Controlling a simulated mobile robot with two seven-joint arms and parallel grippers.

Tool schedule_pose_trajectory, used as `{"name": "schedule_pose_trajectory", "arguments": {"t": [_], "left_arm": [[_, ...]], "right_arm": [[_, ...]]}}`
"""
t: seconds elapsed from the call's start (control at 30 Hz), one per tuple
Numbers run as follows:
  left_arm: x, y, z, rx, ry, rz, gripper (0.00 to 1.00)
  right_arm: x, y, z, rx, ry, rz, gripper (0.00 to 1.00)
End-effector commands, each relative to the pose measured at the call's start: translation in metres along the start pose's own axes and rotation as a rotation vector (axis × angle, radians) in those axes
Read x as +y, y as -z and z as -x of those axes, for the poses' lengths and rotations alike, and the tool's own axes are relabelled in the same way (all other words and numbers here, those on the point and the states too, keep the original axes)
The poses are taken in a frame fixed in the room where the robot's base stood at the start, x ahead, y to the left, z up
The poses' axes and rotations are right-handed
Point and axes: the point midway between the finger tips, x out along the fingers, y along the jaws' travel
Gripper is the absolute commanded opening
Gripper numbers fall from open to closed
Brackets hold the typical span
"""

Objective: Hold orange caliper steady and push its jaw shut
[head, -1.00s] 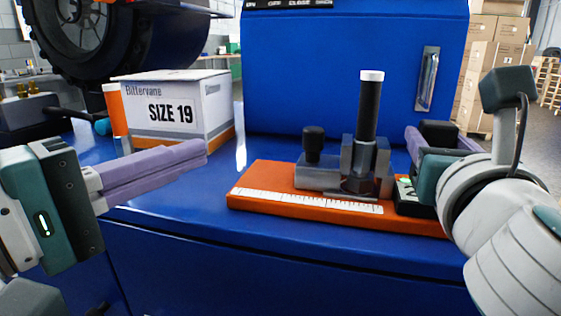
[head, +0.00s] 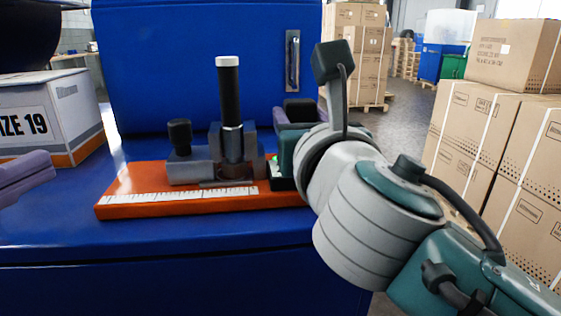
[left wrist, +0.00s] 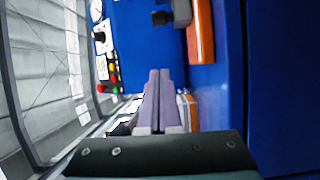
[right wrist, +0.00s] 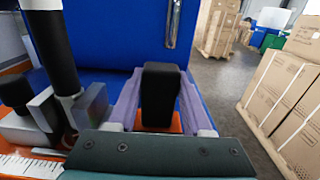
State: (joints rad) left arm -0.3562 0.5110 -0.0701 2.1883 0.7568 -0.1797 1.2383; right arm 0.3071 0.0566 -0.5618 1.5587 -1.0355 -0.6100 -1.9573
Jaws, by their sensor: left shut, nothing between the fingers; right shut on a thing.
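The orange caliper (head: 150,200) lies on the blue bench top with a white ruler strip along its front. Grey metal jaw parts (head: 190,170) sit on it, with a short black knob and a tall black handle (head: 229,95) with a white cap. I cannot tell the gap between jaw parts. My right gripper (head: 298,112) is shut on the black block (right wrist: 160,95) at the caliper's right end, one purple finger on each side. My left gripper (head: 45,165) is shut and empty, left of the caliper and apart from it; its fingers show in the left wrist view (left wrist: 159,80).
A white and orange box (head: 50,115) marked SIZE 19 stands on the bench at left. A blue panel (head: 190,60) rises behind the caliper. Cardboard boxes (head: 495,140) are stacked at right. The bench in front of the caliper is clear.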

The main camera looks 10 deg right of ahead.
Motion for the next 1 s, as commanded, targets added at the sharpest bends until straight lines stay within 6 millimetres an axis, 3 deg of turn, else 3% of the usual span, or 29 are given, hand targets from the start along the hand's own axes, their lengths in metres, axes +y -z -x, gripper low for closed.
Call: {"name": "schedule_pose_trajectory", "arguments": {"t": [0.1,0.13,0.4,0.77,1.0], "left_arm": [[0.0,0.0,0.0,0.0,0.0,0.0,0.0],[0.0,0.0,0.0,0.0,0.0,0.0,0.0],[0.0,0.0,0.0,0.0,0.0,0.0,0.0],[0.0,0.0,0.0,0.0,0.0,0.0,0.0],[0.0,0.0,0.0,0.0,0.0,0.0,0.0]], "right_arm": [[-0.001,0.0,0.0,0.001,0.003,-0.001,0.0],[-0.001,0.0,0.0,0.001,0.003,-0.001,0.52],[-0.001,0.0,0.0,0.001,0.001,0.0,0.82],[0.0,0.001,0.004,0.001,0.0,0.001,0.85],[0.0,0.002,0.044,0.002,-0.002,-0.001,0.85]]}}
